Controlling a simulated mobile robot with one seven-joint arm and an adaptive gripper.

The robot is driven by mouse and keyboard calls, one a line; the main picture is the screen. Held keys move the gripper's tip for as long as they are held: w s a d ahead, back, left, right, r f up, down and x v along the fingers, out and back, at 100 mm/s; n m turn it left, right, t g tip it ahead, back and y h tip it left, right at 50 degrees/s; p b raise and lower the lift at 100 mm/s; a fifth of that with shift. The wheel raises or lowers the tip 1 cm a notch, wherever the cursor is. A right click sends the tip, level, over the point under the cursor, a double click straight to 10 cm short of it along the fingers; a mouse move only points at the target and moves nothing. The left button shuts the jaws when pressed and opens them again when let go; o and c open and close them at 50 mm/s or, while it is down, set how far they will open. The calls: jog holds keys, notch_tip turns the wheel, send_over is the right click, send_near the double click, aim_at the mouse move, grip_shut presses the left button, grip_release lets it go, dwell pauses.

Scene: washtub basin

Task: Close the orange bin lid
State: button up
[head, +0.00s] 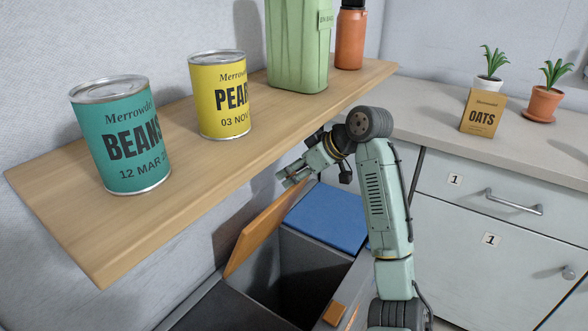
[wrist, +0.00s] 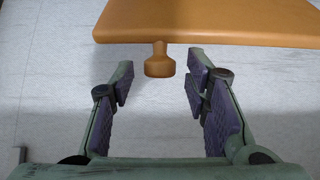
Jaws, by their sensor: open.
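The orange bin lid (head: 268,228) stands open, tilted up steeply over a dark grey bin compartment (head: 305,280) in the head view. In the wrist view the lid (wrist: 215,20) spans the top, with an orange knob (wrist: 159,62) hanging from its near edge. My gripper (head: 288,183) is at the lid's upper end, below the wooden shelf. In the wrist view my gripper (wrist: 162,75) is open, with the knob in line with the gap near its fingertips and clear space on both sides. The fingers do not appear to touch it.
The wooden shelf (head: 200,165) holds a teal beans can (head: 123,140), a yellow can (head: 222,98), a green container (head: 298,45) and an orange bottle (head: 350,38). A closed blue lid (head: 325,217) lies beside the open compartment. Grey drawers stand at right.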

jog(key=shift+a+f, duration=0.15)
jog(key=shift+c, duration=0.4)
grip_shut()
dwell(0.5)
